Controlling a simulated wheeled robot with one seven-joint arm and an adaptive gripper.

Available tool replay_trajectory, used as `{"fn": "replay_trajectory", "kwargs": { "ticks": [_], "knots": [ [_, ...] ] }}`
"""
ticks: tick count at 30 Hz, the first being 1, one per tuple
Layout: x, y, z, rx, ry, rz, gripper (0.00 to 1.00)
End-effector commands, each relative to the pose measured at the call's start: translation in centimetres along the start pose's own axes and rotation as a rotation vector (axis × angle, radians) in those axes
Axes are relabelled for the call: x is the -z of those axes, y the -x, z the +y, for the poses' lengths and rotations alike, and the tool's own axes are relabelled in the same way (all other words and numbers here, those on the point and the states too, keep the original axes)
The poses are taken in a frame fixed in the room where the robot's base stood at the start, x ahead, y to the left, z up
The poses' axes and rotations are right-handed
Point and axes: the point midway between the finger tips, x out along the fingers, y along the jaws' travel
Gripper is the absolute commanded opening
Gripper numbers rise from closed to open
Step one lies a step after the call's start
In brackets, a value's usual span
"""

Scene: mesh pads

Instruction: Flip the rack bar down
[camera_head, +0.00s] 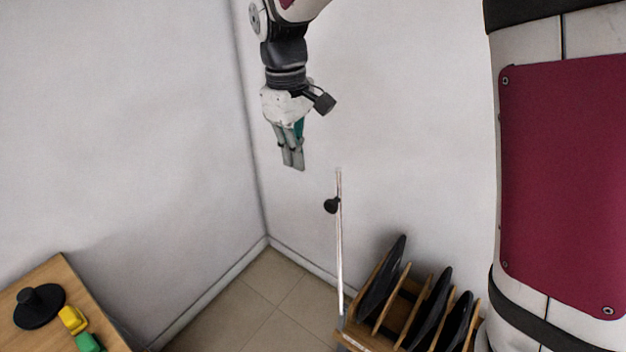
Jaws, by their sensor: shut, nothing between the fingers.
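The rack bar (339,255) is a thin, pale rod standing nearly upright at the left end of a wooden rack (355,341). A small black knob (331,205) sits on its upper part. My gripper (294,167) hangs pointing down, above and to the left of the bar's top end. Its fingers are together and empty, and they look apart from the bar. The lower end of the bar meets the rack near the bottom of the view.
The rack holds several dark plates or lids (383,277) between wooden dividers. A wooden table (60,275) at lower left bears a black lid (39,306), a yellow block (72,319) and a green block (88,342). White walls meet in a corner behind. Tiled floor (255,300) lies between table and rack.

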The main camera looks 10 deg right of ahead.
Motion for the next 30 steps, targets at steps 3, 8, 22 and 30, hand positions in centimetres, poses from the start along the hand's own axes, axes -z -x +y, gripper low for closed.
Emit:
{"fn": "replay_trajectory", "kwargs": {
  "ticks": [3,8,22,30],
  "knots": [
    [-0.2,-2.4,-0.2,0.003,0.0,-0.006,0.0],
    [-0.8,-4.8,-0.1,0.001,-0.003,-0.002,0.0],
    [-3.9,-5.6,0.0,0.0,-0.001,0.001,0.0],
    [-3.9,-5.6,0.0,0.0,-0.001,0.002,0.0]
  ]
}}
